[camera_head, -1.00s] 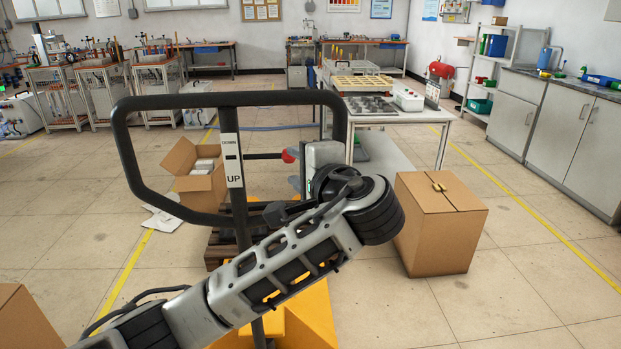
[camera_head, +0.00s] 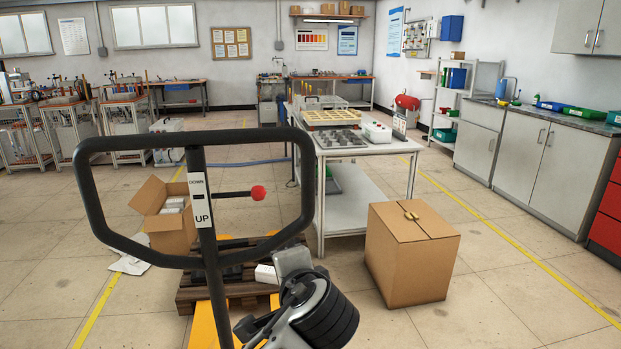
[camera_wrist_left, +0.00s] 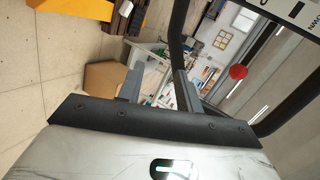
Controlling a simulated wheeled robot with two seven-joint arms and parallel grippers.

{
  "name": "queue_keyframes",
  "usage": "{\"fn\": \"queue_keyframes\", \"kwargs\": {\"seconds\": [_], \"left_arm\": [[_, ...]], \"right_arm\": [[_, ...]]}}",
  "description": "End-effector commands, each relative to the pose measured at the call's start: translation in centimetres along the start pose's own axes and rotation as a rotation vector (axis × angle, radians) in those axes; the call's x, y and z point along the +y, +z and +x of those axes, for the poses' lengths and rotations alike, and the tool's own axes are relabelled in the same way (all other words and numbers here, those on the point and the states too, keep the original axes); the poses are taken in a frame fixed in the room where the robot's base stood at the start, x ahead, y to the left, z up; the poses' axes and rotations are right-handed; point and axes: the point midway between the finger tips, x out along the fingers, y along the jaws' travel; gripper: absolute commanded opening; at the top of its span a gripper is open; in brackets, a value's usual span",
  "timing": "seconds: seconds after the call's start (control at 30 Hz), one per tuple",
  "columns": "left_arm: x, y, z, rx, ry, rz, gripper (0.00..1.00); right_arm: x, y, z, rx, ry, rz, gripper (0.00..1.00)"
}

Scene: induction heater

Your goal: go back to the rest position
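My left arm shows in the head view at the bottom centre, with its dark, ribbed wrist joint (camera_head: 318,312) close to the pallet jack's black handle (camera_head: 197,150). The gripper's fingers cannot be made out there. In the left wrist view my left gripper (camera_wrist_left: 157,72) has two grey fingers standing apart with nothing between them. The handle's bar passes behind the right finger in that view; I cannot tell whether they touch. My right gripper is in neither view.
The yellow pallet jack stands at a wooden pallet (camera_head: 235,292). An open cardboard box (camera_head: 170,228) is left, a closed box (camera_head: 412,255) right. A white worktable (camera_head: 365,150) stands behind. Grey cabinets (camera_head: 520,155) line the right wall. The floor at front right is clear.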

Motion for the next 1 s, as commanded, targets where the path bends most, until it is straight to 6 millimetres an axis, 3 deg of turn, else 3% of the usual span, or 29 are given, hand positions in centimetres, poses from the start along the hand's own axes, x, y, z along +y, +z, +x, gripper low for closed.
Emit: {"fn": "queue_keyframes", "kwargs": {"seconds": [0.03, 0.2, 0.3, 0.4, 0.5, 0.7, 1.0], "left_arm": [[4.2, 1.0, 1.0, 0.048, 0.095, -0.053, 0.35], [15.0, 4.3, 1.5, 0.191, 0.340, -0.328, 0.35], [20.2, 7.2, 0.5, 0.231, 0.449, -0.523, 0.35], [24.1, 10.7, -1.3, 0.244, 0.522, -0.723, 0.35], [26.6, 14.1, -3.2, 0.240, 0.555, -0.900, 0.35], [28.4, 18.7, -5.9, 0.226, 0.561, -1.112, 0.35], [28.5, 19.6, -6.4, 0.225, 0.555, -1.154, 0.35]], "right_arm": [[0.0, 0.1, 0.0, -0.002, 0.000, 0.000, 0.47], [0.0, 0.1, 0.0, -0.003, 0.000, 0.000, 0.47], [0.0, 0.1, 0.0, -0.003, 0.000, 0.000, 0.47], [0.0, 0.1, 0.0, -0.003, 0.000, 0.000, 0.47], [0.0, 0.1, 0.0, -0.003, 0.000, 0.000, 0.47], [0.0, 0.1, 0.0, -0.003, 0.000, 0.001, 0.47], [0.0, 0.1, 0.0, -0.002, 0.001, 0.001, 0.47]]}}
